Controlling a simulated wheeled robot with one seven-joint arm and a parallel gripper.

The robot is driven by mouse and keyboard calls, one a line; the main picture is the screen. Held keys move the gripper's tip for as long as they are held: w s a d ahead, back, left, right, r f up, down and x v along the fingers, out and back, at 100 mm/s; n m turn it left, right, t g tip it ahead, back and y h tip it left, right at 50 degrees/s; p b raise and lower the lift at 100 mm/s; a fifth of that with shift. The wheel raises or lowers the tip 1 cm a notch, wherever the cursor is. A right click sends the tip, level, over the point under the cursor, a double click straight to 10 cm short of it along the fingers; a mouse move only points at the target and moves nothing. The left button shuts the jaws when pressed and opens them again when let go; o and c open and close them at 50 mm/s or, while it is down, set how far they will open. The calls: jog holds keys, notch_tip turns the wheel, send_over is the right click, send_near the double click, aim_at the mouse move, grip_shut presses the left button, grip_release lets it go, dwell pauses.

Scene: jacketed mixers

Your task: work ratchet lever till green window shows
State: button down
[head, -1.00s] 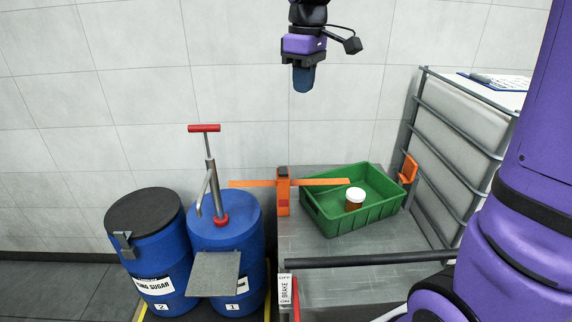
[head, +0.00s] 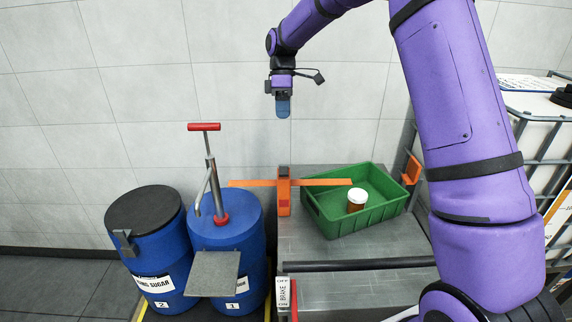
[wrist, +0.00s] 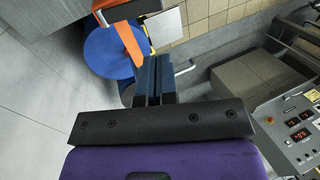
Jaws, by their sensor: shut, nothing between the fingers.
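An orange strap (head: 325,182) runs level across the cart and the right blue drum. An upright orange ratchet body (head: 284,192) with a dark top sits at its middle; I take this as the ratchet, and its lever seems folded upright. A small reddish patch shows low on its face; I see no green window. My gripper (head: 283,108) is shut and empty, pointing down, well above the ratchet and apart from it. In the wrist view the blue fingers (wrist: 154,75) are together, with the orange strap (wrist: 130,42) beyond them.
A green crate (head: 326,232) holding a white-capped jar (head: 356,200) stands right of the ratchet. A pump with a red handle (head: 204,127) rises from the right drum (head: 238,233), left of the ratchet. Air above the strap is clear.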

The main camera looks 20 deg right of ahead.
aim_at(283, 172)
jog(key=w+f, duration=0.2)
jog(key=f, duration=0.1)
jog(key=shift+d+n+g, duration=0.2)
jog(key=shift+n+g, duration=0.1)
jog(key=shift+n, duration=0.1)
jog(key=x, duration=1.4)
jog(key=shift+a, duration=0.15)
